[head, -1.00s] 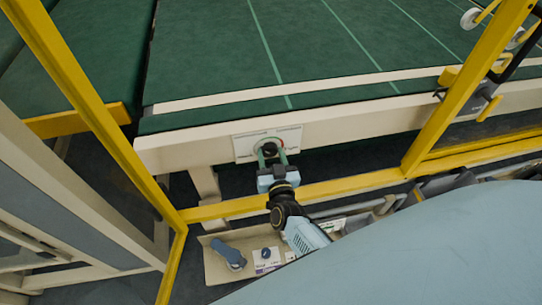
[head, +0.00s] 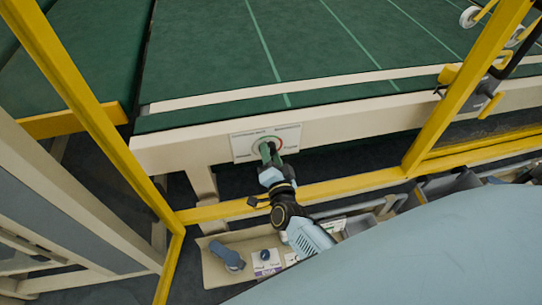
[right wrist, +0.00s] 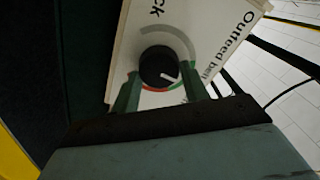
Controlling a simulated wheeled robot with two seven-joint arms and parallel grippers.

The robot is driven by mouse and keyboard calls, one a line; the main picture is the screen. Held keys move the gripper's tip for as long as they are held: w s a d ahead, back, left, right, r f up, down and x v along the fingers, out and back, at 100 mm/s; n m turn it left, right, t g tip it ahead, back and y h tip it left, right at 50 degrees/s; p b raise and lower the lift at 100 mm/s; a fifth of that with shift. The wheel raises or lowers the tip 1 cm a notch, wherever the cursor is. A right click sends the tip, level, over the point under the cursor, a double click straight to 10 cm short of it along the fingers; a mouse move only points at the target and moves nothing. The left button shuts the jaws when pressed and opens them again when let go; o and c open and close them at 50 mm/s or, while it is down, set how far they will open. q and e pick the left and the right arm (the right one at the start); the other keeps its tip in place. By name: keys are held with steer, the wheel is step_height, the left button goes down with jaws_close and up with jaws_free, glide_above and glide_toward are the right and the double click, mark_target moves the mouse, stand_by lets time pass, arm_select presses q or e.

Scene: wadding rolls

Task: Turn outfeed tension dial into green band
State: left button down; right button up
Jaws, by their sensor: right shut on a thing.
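The tension dial is a round black knob (right wrist: 158,64) with a white pointer mark, on a white plate (head: 290,135) fixed to the beige machine rail. A ring around it shows grey above and green and red on the lower side in the right wrist view. The pointer slants to the lower right there, towards the coloured part; I cannot tell exactly which colour it meets. My right gripper (head: 268,152) is shut on the knob, its green fingers on either side, and hides much of it in the head view. My left gripper is not in view.
Yellow guard posts (head: 85,95) stand left and right, with a low yellow bar (head: 330,190) below the rail. A beige tray (head: 215,268) below holds a blue-grey tool (head: 227,256) and a small labelled box (head: 265,260). The green belt (head: 330,50) lies behind.

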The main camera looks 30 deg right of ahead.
steer(key=shift+m, duration=0.6)
steer(key=o, duration=1)
steer(key=shift+s, duration=0.1)
steer(key=v, duration=1.3)
steer(key=shift+s, duration=0.15)
